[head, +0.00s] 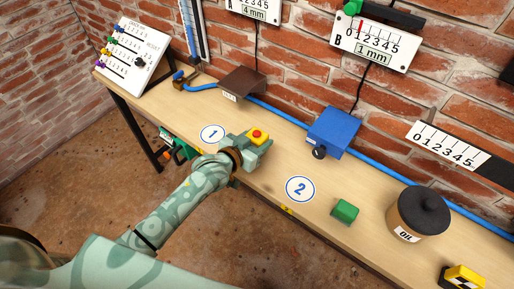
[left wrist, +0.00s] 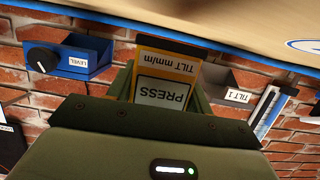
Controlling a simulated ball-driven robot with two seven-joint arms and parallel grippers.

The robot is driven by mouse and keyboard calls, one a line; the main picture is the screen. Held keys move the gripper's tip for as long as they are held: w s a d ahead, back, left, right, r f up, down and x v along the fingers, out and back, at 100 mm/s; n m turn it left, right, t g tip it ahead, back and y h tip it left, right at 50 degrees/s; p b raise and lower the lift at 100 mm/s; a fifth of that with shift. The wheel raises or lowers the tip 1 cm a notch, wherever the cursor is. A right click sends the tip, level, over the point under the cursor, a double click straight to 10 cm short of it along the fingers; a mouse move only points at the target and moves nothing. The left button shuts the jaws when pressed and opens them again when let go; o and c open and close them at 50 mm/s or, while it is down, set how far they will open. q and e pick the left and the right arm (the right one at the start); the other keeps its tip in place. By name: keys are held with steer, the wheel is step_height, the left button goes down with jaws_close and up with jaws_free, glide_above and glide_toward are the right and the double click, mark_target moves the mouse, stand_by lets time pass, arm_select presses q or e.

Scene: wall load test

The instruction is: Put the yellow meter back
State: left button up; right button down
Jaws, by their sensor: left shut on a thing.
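The yellow meter (head: 258,134), with a red button on top, is in my left gripper (head: 257,142), between the round 1 and 2 marks near the bench's front edge. In the left wrist view the meter (left wrist: 165,75) sits between the fingers (left wrist: 163,90), its PRESS and TILT mm/m labels facing the camera. I cannot tell whether it touches the bench. A brown holder (head: 243,82) stands empty-looking against the wall behind it; in the left wrist view it (left wrist: 228,90) carries a TILT 1 label. My right gripper is not in view.
On the bench (head: 275,178) are a blue LEVEL box (head: 333,132), a green block (head: 344,211), an OIL pot (head: 418,213) and a yellow-black checkered piece (head: 463,278). A blue hose (head: 285,117) runs along the wall. Mark 1 (head: 212,134) and mark 2 (head: 300,189) are uncovered.

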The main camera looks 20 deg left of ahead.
arm_select(q)
steer(key=f, duration=0.1)
steer(key=f+b, duration=0.1)
steer(key=f, duration=0.1)
steer(key=shift+w+a+f+b, duration=0.1)
steer(key=shift+w+f+b, duration=0.1)
steer(key=shift+f+b, duration=0.1)
steer(key=shift+r, duration=0.1)
